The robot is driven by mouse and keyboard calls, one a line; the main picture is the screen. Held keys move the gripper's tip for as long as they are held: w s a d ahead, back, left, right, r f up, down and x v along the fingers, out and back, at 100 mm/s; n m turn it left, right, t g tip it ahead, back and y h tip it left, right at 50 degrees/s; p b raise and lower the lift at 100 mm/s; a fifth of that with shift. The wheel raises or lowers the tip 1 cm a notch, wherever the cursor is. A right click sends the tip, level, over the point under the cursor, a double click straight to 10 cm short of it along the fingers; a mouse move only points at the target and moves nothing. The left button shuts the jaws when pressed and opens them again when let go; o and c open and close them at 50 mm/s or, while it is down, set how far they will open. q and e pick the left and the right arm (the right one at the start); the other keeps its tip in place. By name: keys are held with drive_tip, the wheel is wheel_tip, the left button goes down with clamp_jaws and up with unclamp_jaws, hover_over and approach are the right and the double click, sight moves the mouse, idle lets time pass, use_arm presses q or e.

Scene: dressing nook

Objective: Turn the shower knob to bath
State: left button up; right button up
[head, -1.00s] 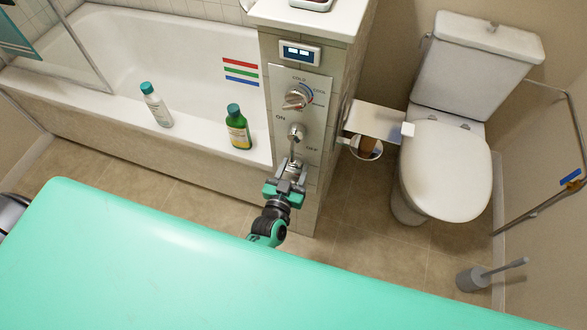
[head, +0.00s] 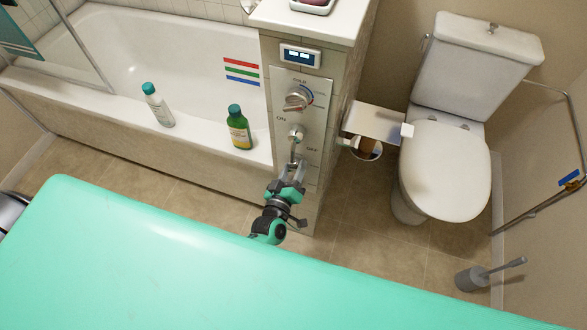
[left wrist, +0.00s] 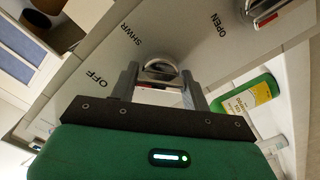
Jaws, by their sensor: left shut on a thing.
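The grey control panel (head: 317,92) is on the end of the tiled partition. The shower knob (left wrist: 160,68), a round chrome knob, sits between the two fingers of my left gripper (left wrist: 161,88) in the left wrist view. The label SHWR is beside it; no BATH label is readable. In the head view my left gripper (head: 293,170) is at the lower panel and mostly hides this knob. The jaws are shut on the knob. My right gripper is not in view.
Above are a temperature knob (head: 298,100) and an ON/OFF lever (head: 296,134). Another chrome handle (left wrist: 264,10) near OPEN is close by. A white bottle (head: 157,105) and green bottle (head: 239,128) stand on the tub edge. The toilet (head: 445,170) is right.

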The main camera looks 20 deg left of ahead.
use_arm(q)
drive_tip(key=n, duration=0.3)
drive_tip(key=n+b, duration=0.1)
drive_tip(key=n, duration=0.1)
drive_tip(key=shift+a+f+n, duration=0.1)
drive_tip(key=shift+f+n, duration=0.05)
drive_tip(key=shift+n, duration=0.55)
drive_tip(key=shift+n+b, duration=0.55)
drive_tip(key=shift+n, duration=1.25)
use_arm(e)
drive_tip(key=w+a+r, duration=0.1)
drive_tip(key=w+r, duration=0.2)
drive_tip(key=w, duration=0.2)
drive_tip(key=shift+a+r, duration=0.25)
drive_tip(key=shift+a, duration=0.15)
use_arm(q)
drive_tip(key=o, duration=1)
drive_tip(key=shift+c, duration=0.2)
